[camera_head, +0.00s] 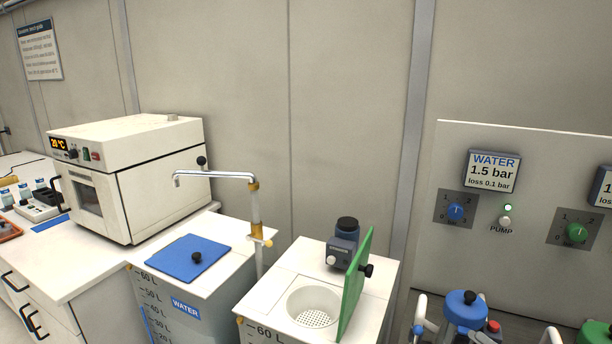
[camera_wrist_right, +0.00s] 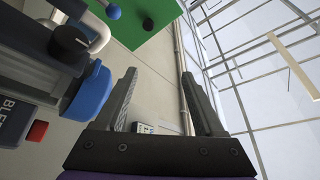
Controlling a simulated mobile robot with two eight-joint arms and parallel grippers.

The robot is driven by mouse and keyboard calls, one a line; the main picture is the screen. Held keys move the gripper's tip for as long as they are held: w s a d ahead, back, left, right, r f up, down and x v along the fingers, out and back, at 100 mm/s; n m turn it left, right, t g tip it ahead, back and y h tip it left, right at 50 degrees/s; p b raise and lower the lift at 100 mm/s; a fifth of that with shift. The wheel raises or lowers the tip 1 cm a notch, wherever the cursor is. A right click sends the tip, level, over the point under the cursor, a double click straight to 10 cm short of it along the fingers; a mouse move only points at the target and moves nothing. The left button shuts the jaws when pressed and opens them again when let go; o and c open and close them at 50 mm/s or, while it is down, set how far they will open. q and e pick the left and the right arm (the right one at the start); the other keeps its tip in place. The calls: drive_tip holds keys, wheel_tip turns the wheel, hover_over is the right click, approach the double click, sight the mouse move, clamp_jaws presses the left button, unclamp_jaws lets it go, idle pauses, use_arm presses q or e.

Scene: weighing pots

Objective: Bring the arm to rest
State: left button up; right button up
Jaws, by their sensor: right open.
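My right gripper (camera_wrist_right: 160,73) shows in the right wrist view. Its two dark fingers are apart, with nothing between them. Beyond the fingertips are a beige wall and a metal strip. A device with a blue cap (camera_wrist_right: 90,90), a black knob and a red button is close on the left of the fingers, apart from them as far as I can tell. I cannot make out either gripper in the head view, and my left gripper is not in view.
In the head view, a blue-lidded water tank (camera_head: 195,258) stands beside a tank with its green lid (camera_head: 356,285) upright. A tap (camera_head: 215,176) rises between them. An oven (camera_head: 130,175) stands left. A pump panel (camera_head: 525,235) is right, above blue-capped equipment (camera_head: 466,306).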

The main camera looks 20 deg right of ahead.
drive_tip(key=w+a+f+m+g+p, duration=0.15)
drive_tip(key=w+a+g, duration=0.3)
drive_tip(key=a, duration=0.55)
drive_tip(key=w+a+f+g+p, duration=0.2)
drive_tip(key=w+a+g, duration=0.3)
drive_tip(key=a, duration=0.4)
drive_tip(key=s+a+f+n+g+h+p, duration=0.1)
drive_tip(key=s+a+f+g+p, duration=0.1)
drive_tip(key=a, duration=0.4)
drive_tip(key=s+a+f+n+g+h+p, duration=0.1)
drive_tip(key=a+f+g+h, duration=0.1)
drive_tip(key=a, duration=0.5)
use_arm(q)
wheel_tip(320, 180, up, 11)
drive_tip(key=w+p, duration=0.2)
drive_tip(key=p, duration=0.1)
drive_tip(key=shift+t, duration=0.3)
use_arm(e)
drive_tip(key=s+a+r+n+g+h, duration=0.1)
drive_tip(key=s+a+r+n+h, duration=0.1)
drive_tip(key=s+n+h, duration=0.2)
drive_tip(key=s+h, duration=0.1)
drive_tip(key=s, duration=0.2)
drive_tip(key=shift+s+a+h, duration=0.25)
drive_tip(key=shift+a+h, duration=0.05)
drive_tip(key=shift+h, duration=0.1)
